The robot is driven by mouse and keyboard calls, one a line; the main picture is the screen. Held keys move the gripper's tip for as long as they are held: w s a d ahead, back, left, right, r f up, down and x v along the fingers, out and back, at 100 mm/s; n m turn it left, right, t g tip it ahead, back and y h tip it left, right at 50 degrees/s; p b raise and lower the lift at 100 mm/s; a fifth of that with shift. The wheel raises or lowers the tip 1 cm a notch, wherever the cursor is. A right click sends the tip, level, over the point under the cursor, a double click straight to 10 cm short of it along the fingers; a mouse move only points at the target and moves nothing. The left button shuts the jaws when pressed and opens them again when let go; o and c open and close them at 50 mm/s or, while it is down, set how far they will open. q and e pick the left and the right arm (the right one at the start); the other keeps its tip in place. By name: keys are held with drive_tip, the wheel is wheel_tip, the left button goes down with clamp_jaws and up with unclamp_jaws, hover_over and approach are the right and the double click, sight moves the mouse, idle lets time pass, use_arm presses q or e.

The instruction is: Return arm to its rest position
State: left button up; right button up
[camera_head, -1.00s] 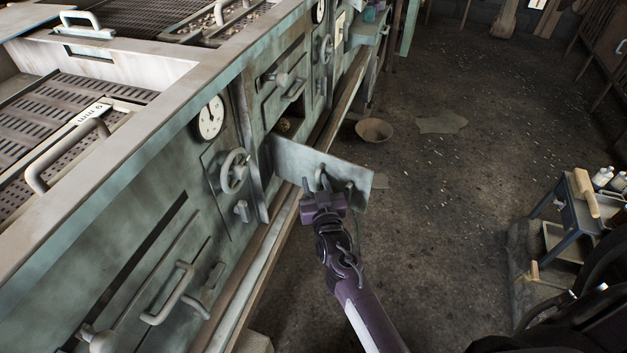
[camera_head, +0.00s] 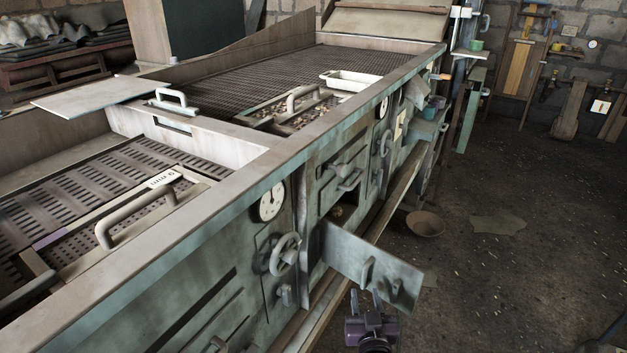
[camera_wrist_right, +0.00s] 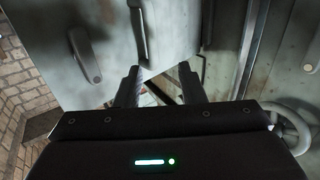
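My right gripper (camera_head: 366,301) is at the bottom of the head view, just below the open hatch door (camera_head: 345,255) of the green machine. In the right wrist view, its two dark fingers (camera_wrist_right: 160,85) stand apart with nothing held between them. The door's handle (camera_head: 367,271) shows above the gripper in the head view, and a handle-like piece also shows at upper left in the wrist view (camera_wrist_right: 85,55). The fingers look clear of both. My left gripper is in neither view.
The hatch door sticks out from the machine front beside a handwheel (camera_head: 284,254) and a dial gauge (camera_head: 271,202). A ledge runs along the machine's lower front. A bowl (camera_head: 425,223) lies on the floor beyond the door. The floor (camera_head: 540,270) to the right is mostly open.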

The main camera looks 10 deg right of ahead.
drive_tip(key=s+a+f+n+g+y, duration=0.1)
drive_tip(key=s+f+g, duration=0.3)
drive_tip(key=f, duration=0.5)
drive_tip(key=s+a+f+n+g+y+p, duration=0.1)
drive_tip(key=s+a+f, duration=0.1)
drive_tip(key=s+f, duration=0.5)
drive_tip(key=s+a+f+n+g+y, duration=0.1)
drive_tip(key=s+f+g, duration=0.2)
drive_tip(key=f, duration=0.7)
drive_tip(key=s+d+f+g, duration=0.2)
drive_tip(key=s+f, duration=0.3)
drive_tip(key=s, duration=0.5)
drive_tip(key=s+d+f+g+p, duration=0.1)
drive_tip(key=s+f+g, duration=0.3)
drive_tip(key=s, duration=0.6)
drive_tip(key=s+d+f+n+g, duration=0.1)
drive_tip(key=s+d+f+g, duration=0.1)
drive_tip(key=s+f, duration=0.4)
drive_tip(key=s+d, duration=0.1)
drive_tip(key=s, duration=0.4)
drive_tip(key=shift+d+g, duration=0.35)
drive_tip(key=shift+g, duration=0.05)
